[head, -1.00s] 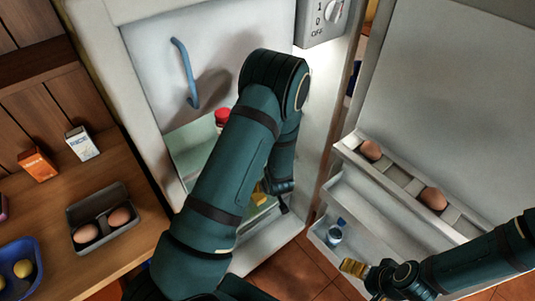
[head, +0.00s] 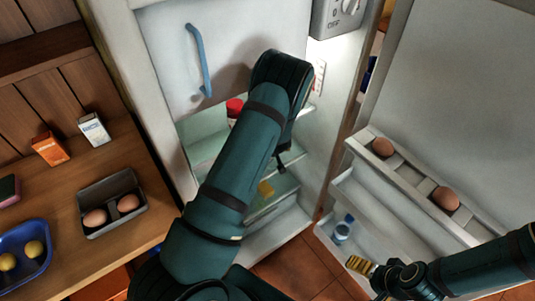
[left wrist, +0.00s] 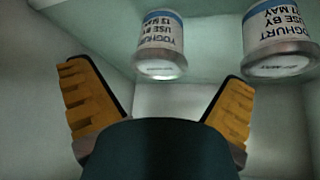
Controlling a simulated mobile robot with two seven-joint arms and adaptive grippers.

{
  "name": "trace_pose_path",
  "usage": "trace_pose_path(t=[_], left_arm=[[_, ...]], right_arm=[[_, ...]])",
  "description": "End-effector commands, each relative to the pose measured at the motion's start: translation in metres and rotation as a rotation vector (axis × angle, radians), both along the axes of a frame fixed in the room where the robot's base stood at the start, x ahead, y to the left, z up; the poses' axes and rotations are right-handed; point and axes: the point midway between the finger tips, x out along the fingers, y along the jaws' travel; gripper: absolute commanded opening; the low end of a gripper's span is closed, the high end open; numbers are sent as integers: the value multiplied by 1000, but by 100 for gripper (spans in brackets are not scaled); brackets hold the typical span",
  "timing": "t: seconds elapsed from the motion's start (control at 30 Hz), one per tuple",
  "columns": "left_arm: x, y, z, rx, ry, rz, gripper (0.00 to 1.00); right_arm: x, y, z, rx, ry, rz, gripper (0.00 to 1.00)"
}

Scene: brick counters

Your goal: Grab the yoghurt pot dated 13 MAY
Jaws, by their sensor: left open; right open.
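In the left wrist view, the yoghurt pot dated 13 MAY (left wrist: 160,42) shows with its print upside down, near the top middle. In the head view my left arm reaches into the fridge and hides the pots. My right gripper (head: 361,266) is open by the fridge door's lower shelf.
The open fridge door holds eggs (head: 445,198) on its upper rack and a small bottle (head: 343,229) below. A red-lidded item (head: 234,107) stands inside the fridge. At left, the wooden counter (head: 150,205) bears an egg tray (head: 111,221), cartons (head: 93,130) and a blue bowl (head: 40,232).

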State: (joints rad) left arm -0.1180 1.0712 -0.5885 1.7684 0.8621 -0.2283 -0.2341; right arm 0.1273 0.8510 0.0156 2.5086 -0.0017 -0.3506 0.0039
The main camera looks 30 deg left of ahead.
Motion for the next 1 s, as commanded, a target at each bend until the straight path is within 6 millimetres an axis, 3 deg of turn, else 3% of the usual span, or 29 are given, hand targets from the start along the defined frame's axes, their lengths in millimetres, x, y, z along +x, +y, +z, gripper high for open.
trace_pose_path(t=[0.03,0.23,0.57,0.67,0.8,1.0], left_arm=[[1,3,-12,-1,5,2,100],[12,13,-36,-1,4,-1,100],[16,16,-40,-2,3,-1,100],[16,16,-40,-2,3,-1,72],[16,16,-40,-1,3,0,26],[16,16,-40,-1,2,-1,23]], right_arm=[[1,0,-5,0,-1,0,100],[2,0,-12,-1,-5,-1,100],[2,0,-12,-1,-6,-1,100],[2,0,-12,-1,-6,-1,100],[2,0,-12,-1,-6,-1,100],[2,0,-12,-1,-6,-1,100]])
